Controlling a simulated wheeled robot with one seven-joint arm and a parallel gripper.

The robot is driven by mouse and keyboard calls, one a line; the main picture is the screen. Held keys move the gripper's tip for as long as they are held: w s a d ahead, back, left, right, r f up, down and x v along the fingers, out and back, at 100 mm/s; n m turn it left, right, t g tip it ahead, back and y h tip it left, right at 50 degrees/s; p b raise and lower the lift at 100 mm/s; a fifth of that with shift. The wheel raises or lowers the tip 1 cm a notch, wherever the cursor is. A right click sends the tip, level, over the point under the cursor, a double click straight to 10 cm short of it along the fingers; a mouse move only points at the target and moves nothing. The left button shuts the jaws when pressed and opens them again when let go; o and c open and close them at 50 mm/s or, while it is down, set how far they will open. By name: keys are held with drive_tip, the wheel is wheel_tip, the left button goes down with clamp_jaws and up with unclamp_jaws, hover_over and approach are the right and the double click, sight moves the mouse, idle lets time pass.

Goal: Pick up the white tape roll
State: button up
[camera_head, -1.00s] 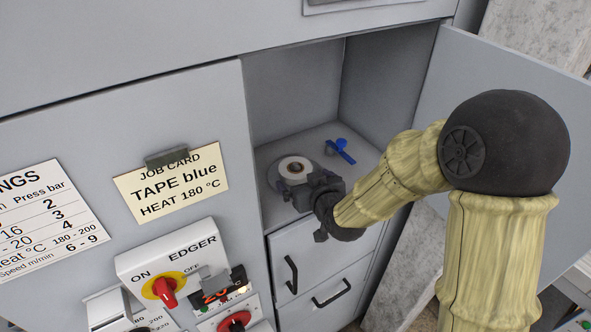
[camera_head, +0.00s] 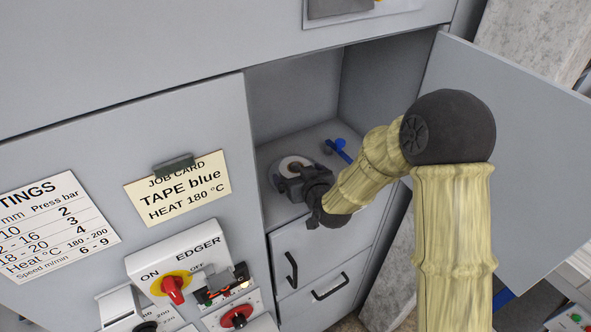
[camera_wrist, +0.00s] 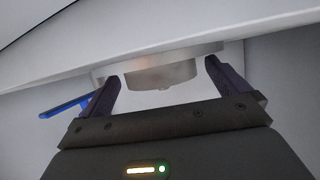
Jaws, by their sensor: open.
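The white tape roll (camera_head: 285,165) lies flat inside the open compartment of the grey cabinet. My gripper (camera_head: 285,180) reaches in at the compartment's front and hides much of the roll in the head view. In the wrist view the roll (camera_wrist: 160,72) shows as a pale round body just beyond the fingers. My gripper (camera_wrist: 163,85) is open there, one finger on each side of the roll's near part. I cannot tell whether either finger touches it.
A blue item (camera_head: 340,150) lies behind the roll, to its right. The compartment's open door (camera_head: 520,140) stands right of my arm. Drawers with black handles (camera_head: 330,287) are below. A job card (camera_head: 178,188) and a red-knobbed switch box (camera_head: 180,268) are on the left.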

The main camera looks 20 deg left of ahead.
drive_tip(key=c, duration=1)
drive_tip(key=shift+r, duration=0.15)
wheel_tip(320, 180, up, 10)
drive_tip(key=b, duration=0.4)
